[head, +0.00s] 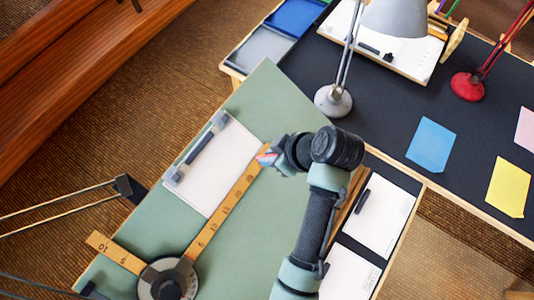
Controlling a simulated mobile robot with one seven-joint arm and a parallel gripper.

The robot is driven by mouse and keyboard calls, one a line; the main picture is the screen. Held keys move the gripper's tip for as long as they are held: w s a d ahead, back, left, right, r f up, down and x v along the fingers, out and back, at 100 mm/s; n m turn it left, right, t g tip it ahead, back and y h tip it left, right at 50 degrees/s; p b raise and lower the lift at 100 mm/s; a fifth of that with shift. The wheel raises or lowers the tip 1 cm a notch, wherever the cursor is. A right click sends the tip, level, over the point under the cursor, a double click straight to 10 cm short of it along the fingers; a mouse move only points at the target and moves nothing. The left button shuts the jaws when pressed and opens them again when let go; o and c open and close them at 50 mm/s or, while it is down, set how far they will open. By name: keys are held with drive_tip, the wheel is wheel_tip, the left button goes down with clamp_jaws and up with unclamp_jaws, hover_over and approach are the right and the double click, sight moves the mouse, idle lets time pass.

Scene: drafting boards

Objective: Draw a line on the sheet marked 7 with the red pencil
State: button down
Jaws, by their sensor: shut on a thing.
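My gripper (272,155) reaches in from the right over the green drafting board. A white sheet (222,168) lies on the green board under a dark clip bar, just left of my gripper. More white sheets lie to the right of the arm, one upper (382,212) and one lower (350,272). I cannot read a 7 on any sheet.
A wooden drafting-machine ruler (222,212) runs along the sheet's right edge to a round head (167,280). Grey lamp (333,99), red lamp (468,86), blue tray (294,17), blue paper (431,146) and yellow paper (508,187) are on the dark desk.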

sight(257, 160)
drive_tip(key=b+x, duration=0.2)
drive_tip(key=x, duration=0.1)
drive_tip(key=shift+s+a, duration=0.1)
drive_tip(key=s+a+p, duration=0.4)
drive_tip(key=s+a, duration=0.3)
drive_tip(key=s, duration=0.2)
drive_tip(key=shift+s, duration=0.3)
drive_tip(key=shift+a+r+p, duration=0.1)
drive_tip(key=shift+r+p, duration=0.1)
drive_tip(key=shift+p, duration=0.25)
drive_tip(key=shift+w+a+f+b, duration=0.2)
drive_tip(key=shift+f+b, duration=0.1)
drive_tip(key=shift+f, duration=0.15)
idle(1.1)
drive_tip(key=shift+w+d, duration=0.4)
idle(0.7)
drive_tip(key=shift+w+d, duration=0.2)
drive_tip(key=shift+w, duration=0.1)
drive_tip(key=shift+w+d, duration=0.95)
drive_tip(key=shift+w, duration=0.35)
idle(1.7)
